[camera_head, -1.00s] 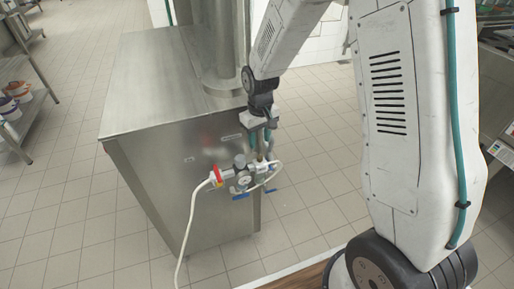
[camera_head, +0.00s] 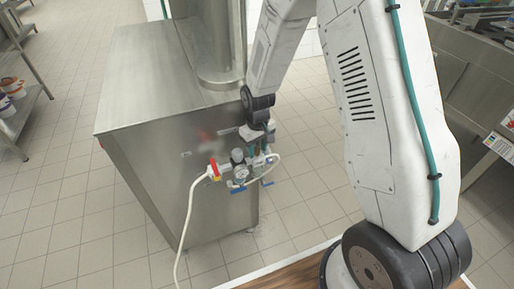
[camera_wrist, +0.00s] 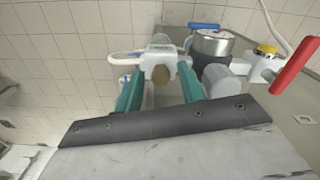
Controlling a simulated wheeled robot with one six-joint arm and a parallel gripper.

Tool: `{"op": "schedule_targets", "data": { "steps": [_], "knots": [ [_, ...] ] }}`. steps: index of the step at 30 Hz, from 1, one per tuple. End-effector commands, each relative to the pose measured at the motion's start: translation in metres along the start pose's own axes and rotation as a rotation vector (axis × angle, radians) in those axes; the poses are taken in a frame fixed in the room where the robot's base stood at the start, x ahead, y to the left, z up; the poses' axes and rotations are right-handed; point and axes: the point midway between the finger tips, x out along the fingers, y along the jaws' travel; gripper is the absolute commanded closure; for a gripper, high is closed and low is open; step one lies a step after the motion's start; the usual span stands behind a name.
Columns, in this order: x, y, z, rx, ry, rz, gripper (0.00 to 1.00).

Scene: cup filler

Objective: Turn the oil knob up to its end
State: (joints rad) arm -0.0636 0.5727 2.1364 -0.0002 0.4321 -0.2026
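The valve assembly (camera_head: 240,171) is on the side of the steel cabinet, with a round gauge and several fittings. In the wrist view, a white-grey fitting with a brown rounded end (camera_wrist: 159,75) sits between the two teal fingers of my gripper (camera_wrist: 158,88). The fingers are apart, one on each side, with no clear contact. I cannot tell for sure that this is the oil knob. In the head view my gripper (camera_head: 259,148) is just above the right part of the assembly, and its fingertips are hard to make out.
A red lever (camera_wrist: 296,66) and a yellow-capped fitting (camera_wrist: 266,50) are at the right in the wrist view. A white hose (camera_head: 187,215) hangs from the assembly.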

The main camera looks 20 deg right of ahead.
Motion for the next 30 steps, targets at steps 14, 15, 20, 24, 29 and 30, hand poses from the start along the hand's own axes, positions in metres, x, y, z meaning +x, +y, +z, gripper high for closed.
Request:
{"op": "schedule_targets", "data": {
  "steps": [14, 15, 20, 24, 29, 30],
  "knots": [
    [-0.0004, -0.0006, -0.0002, 0.030, 0.000, 0.000, 1.00],
    [-0.0004, -0.0006, -0.0002, 0.044, 0.000, 0.000, 1.00],
    [-0.0004, -0.0009, -0.0003, 0.130, 0.000, 0.000, 1.00],
    [-0.0005, -0.0011, -0.0004, 0.234, 0.000, 0.000, 1.00],
    [-0.0005, -0.0014, -0.0005, 0.362, 0.000, 0.000, 1.00],
    [-0.0005, -0.0015, -0.0005, 0.393, 0.000, 0.000, 1.00]
  ]
}}
